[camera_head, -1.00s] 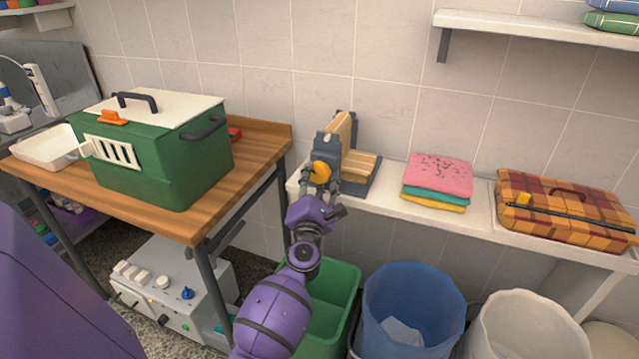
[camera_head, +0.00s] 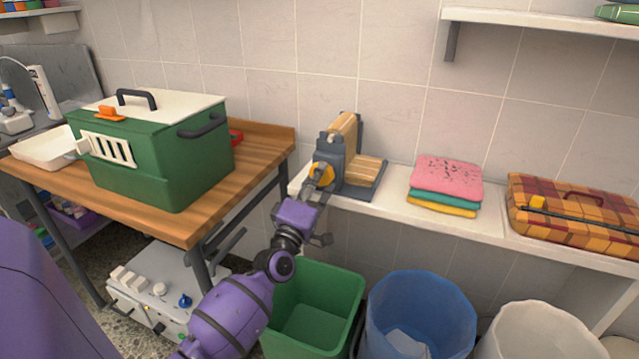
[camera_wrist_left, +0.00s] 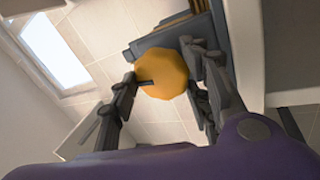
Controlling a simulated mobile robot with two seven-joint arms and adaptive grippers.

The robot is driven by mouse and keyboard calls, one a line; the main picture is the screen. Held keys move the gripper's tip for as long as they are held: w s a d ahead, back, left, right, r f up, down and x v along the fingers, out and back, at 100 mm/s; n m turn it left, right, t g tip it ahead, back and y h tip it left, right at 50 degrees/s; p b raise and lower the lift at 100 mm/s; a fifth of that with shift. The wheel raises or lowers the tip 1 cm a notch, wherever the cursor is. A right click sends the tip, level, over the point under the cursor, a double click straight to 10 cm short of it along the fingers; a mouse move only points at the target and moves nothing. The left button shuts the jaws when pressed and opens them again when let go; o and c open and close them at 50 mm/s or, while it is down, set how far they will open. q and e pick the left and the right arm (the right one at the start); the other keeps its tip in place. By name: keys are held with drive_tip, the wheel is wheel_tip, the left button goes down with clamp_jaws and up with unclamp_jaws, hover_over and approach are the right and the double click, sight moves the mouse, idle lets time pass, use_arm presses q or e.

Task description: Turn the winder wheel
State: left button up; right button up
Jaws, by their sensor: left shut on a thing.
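The winder (camera_head: 350,158) is a grey frame with pale wooden boards, standing at the left end of the white wall shelf. Its yellow-orange wheel (camera_head: 325,171) is on the side facing me. My left gripper (camera_head: 318,182) is at the wheel and shut on it, partly covering it in the head view. In the left wrist view the wheel (camera_wrist_left: 165,77) sits between the two dark fingers (camera_wrist_left: 160,68), with a dark bar across its left edge. My right gripper is not in view.
Folded towels (camera_head: 447,182) and a plaid case (camera_head: 575,220) lie on the shelf (camera_head: 485,228) to the right. A green bin (camera_head: 345,285) and a blue bin (camera_head: 425,300) stand below. A green kennel (camera_head: 150,155) is on the wooden table (camera_head: 262,165) at left.

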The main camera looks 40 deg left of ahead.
use_arm(q)
drive_tip(key=m+h+p, duration=0.1)
drive_tip(key=m+h, duration=0.1)
drive_tip(key=m, duration=0.3)
drive_tip(key=m+g+h+p, duration=0.1)
drive_tip(key=m+h+p, duration=0.1)
drive_tip(key=m, duration=0.4)
drive_tip(key=m+h+p, duration=0.1)
drive_tip(key=m+h, duration=0.1)
drive_tip(key=m, duration=0.3)
drive_tip(key=shift+a+r+m+g+p, duration=0.15)
drive_tip(key=shift+r+m+g+p, duration=0.15)
drive_tip(key=shift+g, duration=0.1)
drive_tip(key=shift+f+h, duration=0.1)
drive_tip(key=shift+h, duration=0.2)
drive_tip(key=shift+s, duration=0.1)
drive_tip(key=o, duration=1.1)
drive_tip(key=s+f, duration=0.1)
drive_tip(key=s, duration=1.1)
drive_tip(key=shift+a+f, duration=0.2)
drive_tip(key=shift+a, duration=0.2)
drive_tip(key=shift+w, duration=0.1)
